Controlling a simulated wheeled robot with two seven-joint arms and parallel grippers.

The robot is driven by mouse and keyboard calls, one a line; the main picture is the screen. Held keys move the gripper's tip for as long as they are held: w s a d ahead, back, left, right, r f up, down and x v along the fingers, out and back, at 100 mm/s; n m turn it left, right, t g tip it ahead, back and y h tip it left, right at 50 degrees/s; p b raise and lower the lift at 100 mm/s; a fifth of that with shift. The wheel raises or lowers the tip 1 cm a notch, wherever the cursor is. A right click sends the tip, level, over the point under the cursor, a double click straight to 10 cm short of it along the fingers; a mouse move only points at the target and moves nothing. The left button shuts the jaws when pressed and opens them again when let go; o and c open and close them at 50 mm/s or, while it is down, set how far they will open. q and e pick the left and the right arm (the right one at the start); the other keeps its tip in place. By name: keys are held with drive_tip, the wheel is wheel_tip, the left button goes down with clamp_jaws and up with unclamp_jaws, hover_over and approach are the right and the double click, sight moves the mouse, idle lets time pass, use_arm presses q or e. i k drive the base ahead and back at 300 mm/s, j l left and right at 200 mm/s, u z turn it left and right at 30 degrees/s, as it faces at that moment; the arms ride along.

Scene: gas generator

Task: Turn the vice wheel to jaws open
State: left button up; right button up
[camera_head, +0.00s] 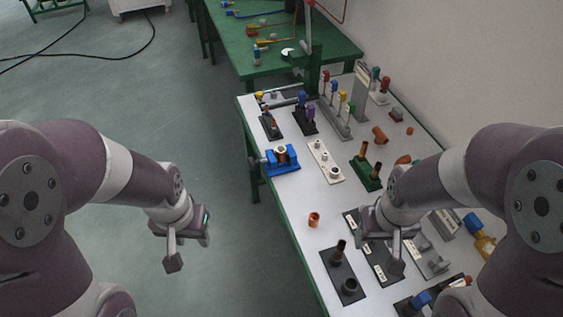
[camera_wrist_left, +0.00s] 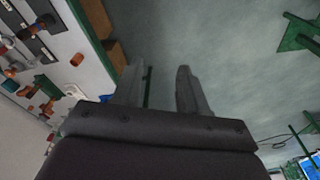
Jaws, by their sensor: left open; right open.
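The blue vice (camera_head: 283,161) sits at the left edge of the white-topped table, with a copper-coloured part between its jaws. Its wheel (camera_head: 256,164) is at its left end, sticking out past the table edge; it is too small to tell its turn. My left gripper (camera_head: 174,262) hangs over the floor to the left of the table, well apart from the vice. In the left wrist view its two fingers (camera_wrist_left: 160,90) are apart with nothing between them. My right gripper (camera_head: 396,262) is over the front part of the table, open, with no object seen in it.
The table (camera_head: 285,215) carries several stands and fittings. A white block with fittings (camera_head: 325,160) stands right of the vice. A loose copper ring (camera_head: 314,219) lies nearer the front. A green table (camera_head: 240,50) stands behind. The floor (camera_head: 215,140) left of the table is free.

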sight(252, 163)
drive_tip(key=i+j+z, duration=0.15)
drive_tip(key=j, duration=0.15)
drive_tip(key=i+j+z, duration=0.1)
drive_tip(key=j, duration=0.25)
drive_tip(key=i+j+z, duration=0.15)
drive_tip(key=j, duration=0.2)
drive_tip(key=i+j+z, duration=0.1)
drive_tip(key=j, duration=0.3)
drive_tip(key=i, duration=0.1)
